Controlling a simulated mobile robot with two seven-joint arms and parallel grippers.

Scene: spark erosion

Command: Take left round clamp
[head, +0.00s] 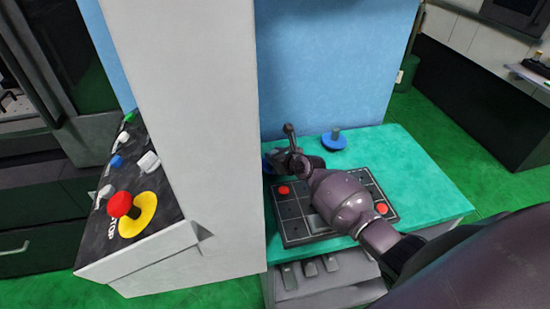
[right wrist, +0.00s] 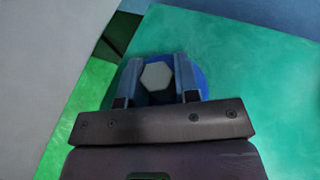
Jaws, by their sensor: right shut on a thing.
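The left round clamp (head: 267,163) has a blue round base, mostly hidden behind my right gripper in the head view. In the right wrist view the clamp (right wrist: 157,76) shows a grey hexagonal top above its blue disc. My right gripper (head: 285,160) is shut on it, with the two fingers on either side of the grey top. The clamp is at the left edge of the teal table top; I cannot tell whether its base touches the table. My left gripper is in neither view.
A second round clamp (head: 334,141), blue with a grey post, stands further back right. A dark grid plate (head: 292,238) with two red round pieces lies under my right arm. A tall white panel (head: 205,130) stands close on the left. The table's right part (head: 420,180) is clear.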

